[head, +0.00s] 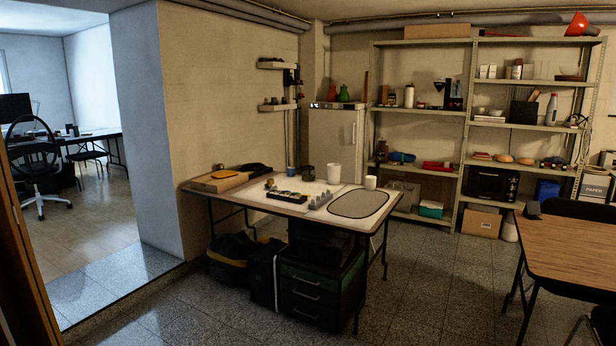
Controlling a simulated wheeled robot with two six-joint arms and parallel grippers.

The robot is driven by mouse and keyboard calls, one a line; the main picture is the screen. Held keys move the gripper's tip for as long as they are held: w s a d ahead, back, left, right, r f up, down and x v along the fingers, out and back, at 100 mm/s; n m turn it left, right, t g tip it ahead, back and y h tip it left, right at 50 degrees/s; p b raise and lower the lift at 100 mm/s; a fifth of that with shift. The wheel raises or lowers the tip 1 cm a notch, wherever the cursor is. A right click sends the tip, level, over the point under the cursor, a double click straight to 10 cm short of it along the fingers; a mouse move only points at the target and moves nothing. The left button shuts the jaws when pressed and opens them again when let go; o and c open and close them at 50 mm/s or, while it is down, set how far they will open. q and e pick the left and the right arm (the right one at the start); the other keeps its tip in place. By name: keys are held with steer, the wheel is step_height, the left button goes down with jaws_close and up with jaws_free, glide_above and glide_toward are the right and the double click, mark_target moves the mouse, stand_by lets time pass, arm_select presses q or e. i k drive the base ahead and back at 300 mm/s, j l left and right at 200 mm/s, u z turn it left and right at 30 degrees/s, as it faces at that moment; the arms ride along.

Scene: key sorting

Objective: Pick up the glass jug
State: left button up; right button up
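I cannot clearly pick out a glass jug from this distance. A dark coffee-maker-like item (447,92) stands on an upper shelf of the metal shelving, too small to tell whether a jug is in it. A pale bottle (408,96) stands to its left, and a white bottle with a red cap (551,109) stands farther right. Several cups stand on the work table, including a white cup (334,173) and a smaller white cup (371,182); none is clearly a glass jug. Neither of my grippers is in view.
The work table (378,218) stands mid-room with drawers (310,292) beneath. Metal shelving (463,150) lines the back wall behind it. A wooden table (575,245) with dark chairs is at the right. Tiled floor (430,285) is open between the tables. A doorway opens left.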

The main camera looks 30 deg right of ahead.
mark_target(308, 175)
steer(key=i+l+z, duration=0.25)
steer(key=l+z, duration=0.15)
steer(key=l, duration=0.15)
steer(key=i+l+z, duration=1.25)
steer(key=i, duration=0.95)
steer(key=i+z, duration=0.15)
steer(key=i, duration=1)
steer(key=i+j+z, duration=0.1)
steer(key=i, duration=1)
steer(key=i+z, duration=0.1)
steer(key=i, duration=1.85)
steer(key=i+j+u, duration=0.1)
steer(key=i+u, duration=0.35)
steer(key=i+l+u, duration=0.1)
steer(key=i+u, duration=0.35)
steer(key=i+l+u, duration=0.25)
steer(key=i+u, duration=0.35)
steer(key=u, duration=0.3)
steer(key=i+j+u, duration=0.1)
steer(key=u, duration=0.3)
steer(key=i+u, duration=0.25)
steer(key=u, duration=0.2)
steer(key=i+l+u, duration=0.1)
steer(key=u, duration=0.35)
steer(key=i+l+u, duration=0.15)
steer(key=u, duration=0.3)
